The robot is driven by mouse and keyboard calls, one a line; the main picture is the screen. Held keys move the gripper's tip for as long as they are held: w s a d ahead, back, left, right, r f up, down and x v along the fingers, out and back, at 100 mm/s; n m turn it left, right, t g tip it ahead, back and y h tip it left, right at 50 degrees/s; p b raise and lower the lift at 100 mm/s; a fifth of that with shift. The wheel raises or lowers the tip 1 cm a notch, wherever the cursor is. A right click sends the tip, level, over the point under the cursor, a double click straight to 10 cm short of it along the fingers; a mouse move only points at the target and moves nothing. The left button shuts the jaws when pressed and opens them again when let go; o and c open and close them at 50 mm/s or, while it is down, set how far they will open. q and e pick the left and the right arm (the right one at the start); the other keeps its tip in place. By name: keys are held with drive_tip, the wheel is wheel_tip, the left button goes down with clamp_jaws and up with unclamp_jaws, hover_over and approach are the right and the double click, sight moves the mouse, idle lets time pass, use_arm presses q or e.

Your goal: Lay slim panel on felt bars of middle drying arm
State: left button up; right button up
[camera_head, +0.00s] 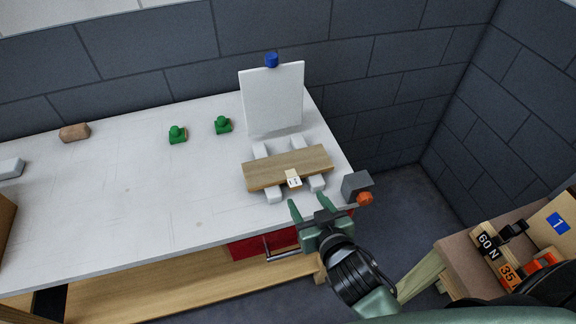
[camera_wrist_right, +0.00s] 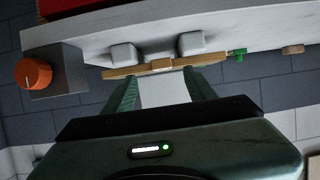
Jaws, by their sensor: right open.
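The slim wooden panel (camera_head: 278,170) lies across two pale bars (camera_head: 272,196) near the right end of the white table. Its long edge also shows in the right wrist view (camera_wrist_right: 120,73). A small cream tag (camera_head: 293,178) with dark marks is at its near edge. My right gripper (camera_head: 309,202) is open and empty, just off the panel's near edge, with its fingers pointing toward it. My left gripper is not in view.
A white upright board (camera_head: 273,97) with a blue knob stands behind the panel. A grey box (camera_head: 354,185) with an orange knob (camera_head: 365,198) sits at the table's right edge. Two green pieces (camera_head: 177,134) and a brown block (camera_head: 75,132) lie left. A stand (camera_head: 467,262) with labelled blocks is lower right.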

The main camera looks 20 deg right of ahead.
sight(296, 186)
drive_tip(key=p+x, duration=0.1)
drive_tip(key=x, duration=0.4)
drive_tip(key=shift+w+a+r+p, duration=0.1)
drive_tip(key=shift+w+a+p, duration=0.05)
drive_tip(key=shift+w+p, duration=0.3)
drive_tip(key=shift+w+f, duration=0.2)
drive_tip(key=shift+w, duration=0.1)
clamp_jaws()
